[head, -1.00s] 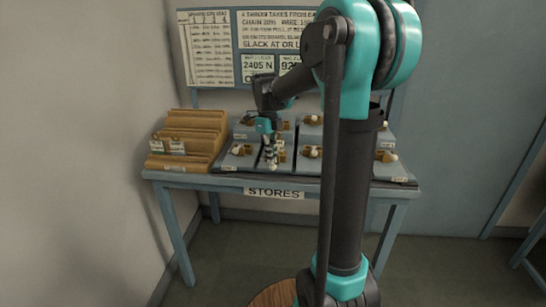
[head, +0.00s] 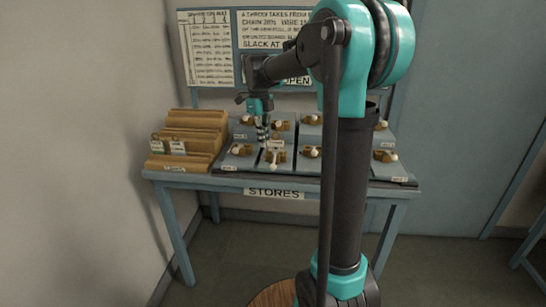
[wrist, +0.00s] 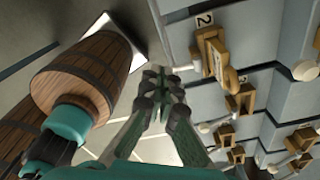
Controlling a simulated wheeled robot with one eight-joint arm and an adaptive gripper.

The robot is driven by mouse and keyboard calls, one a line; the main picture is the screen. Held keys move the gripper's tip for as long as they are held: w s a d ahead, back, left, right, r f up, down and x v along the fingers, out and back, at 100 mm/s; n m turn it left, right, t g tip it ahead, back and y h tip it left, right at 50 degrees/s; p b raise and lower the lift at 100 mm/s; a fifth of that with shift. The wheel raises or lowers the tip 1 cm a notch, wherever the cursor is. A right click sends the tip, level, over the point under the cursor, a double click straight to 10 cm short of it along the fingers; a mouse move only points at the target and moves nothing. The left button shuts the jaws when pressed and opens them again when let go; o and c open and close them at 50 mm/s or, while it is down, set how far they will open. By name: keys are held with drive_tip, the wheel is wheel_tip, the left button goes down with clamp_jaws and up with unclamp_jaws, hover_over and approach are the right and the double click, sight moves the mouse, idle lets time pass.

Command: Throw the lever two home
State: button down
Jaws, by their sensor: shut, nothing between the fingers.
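The levers are brass-coloured brackets with pale knobs on grey stepped blocks. In the wrist view a plate marked 2 (wrist: 203,20) sits beside one bracket (wrist: 213,52) at the upper middle; this bracket's knob cannot be told clearly. In the head view I cannot read the plates; a front-row lever (head: 275,157) stands just right of and below my gripper. My gripper (head: 262,140) points down above the blocks, shut and empty. It also shows in the wrist view (wrist: 160,76), left of the brackets, with no visible contact.
Other levers stand close by, including a front one (head: 310,152) and a right one (head: 385,156). A stepped wooden rack (head: 190,140) fills the bench's left end. Notice boards (head: 208,48) hang behind. A wooden barrel (wrist: 85,75) shows at left in the wrist view.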

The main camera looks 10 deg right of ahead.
wheel_tip(320, 180, up, 8)
drive_tip(key=shift+w+a+f, duration=0.25)
drive_tip(key=shift+w, duration=0.05)
